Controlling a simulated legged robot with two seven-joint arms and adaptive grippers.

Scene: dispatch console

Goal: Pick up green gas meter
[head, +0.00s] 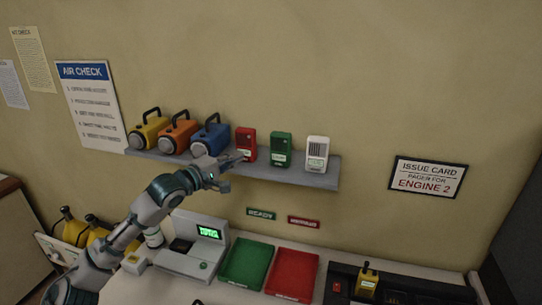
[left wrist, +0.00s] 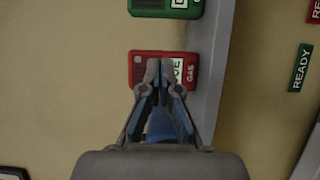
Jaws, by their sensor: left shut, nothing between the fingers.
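The green gas meter (head: 281,149) stands upright on the grey wall shelf (head: 318,180), between a red meter (head: 247,142) on its left and a white meter (head: 317,153) on its right. My left gripper (head: 240,157) is shut and empty, at the lower front of the red meter. In the left wrist view my closed fingertips (left wrist: 160,66) overlap the red meter (left wrist: 137,70), partly hiding its label. The green meter (left wrist: 165,8) shows there only in part, cut by the top edge. I cannot tell whether my fingers touch the red meter. My right gripper is not seen.
Yellow, orange (head: 178,132) and blue (head: 211,135) lamps with handles stand on the shelf left of the meters. Below are a device with a lit green screen (head: 209,232), a green tray (head: 247,264) and a red tray (head: 292,273). The space before the green meter is clear.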

